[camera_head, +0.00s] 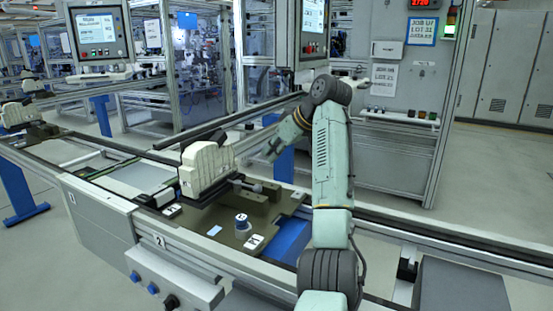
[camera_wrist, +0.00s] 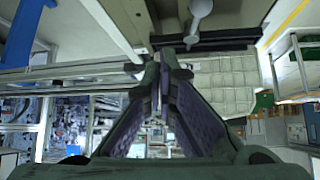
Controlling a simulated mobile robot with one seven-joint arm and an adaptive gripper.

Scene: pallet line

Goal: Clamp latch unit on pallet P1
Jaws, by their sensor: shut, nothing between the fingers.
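The latch unit (camera_head: 207,165), a cream ribbed block, stands upright on the brownish pallet plate (camera_head: 215,238) on the line. Beside its right side is a clamp (camera_head: 247,185) with a dark rod and a grey tip; I cannot tell whether the tip touches the unit. My gripper (camera_head: 270,152) is to the right of the unit, apart from it and above the plate's far side. Its fingers (camera_wrist: 165,58) come together with nothing between them in the wrist view. A grey rounded knob (camera_wrist: 200,8) shows beyond them there.
A small round part with a blue-and-white top (camera_head: 241,220) stands on the plate near white tags (camera_head: 254,242). Rails (camera_head: 420,245) run along the line. A monitor post (camera_head: 285,50) stands behind my arm. More cream units (camera_head: 22,113) sit farther left.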

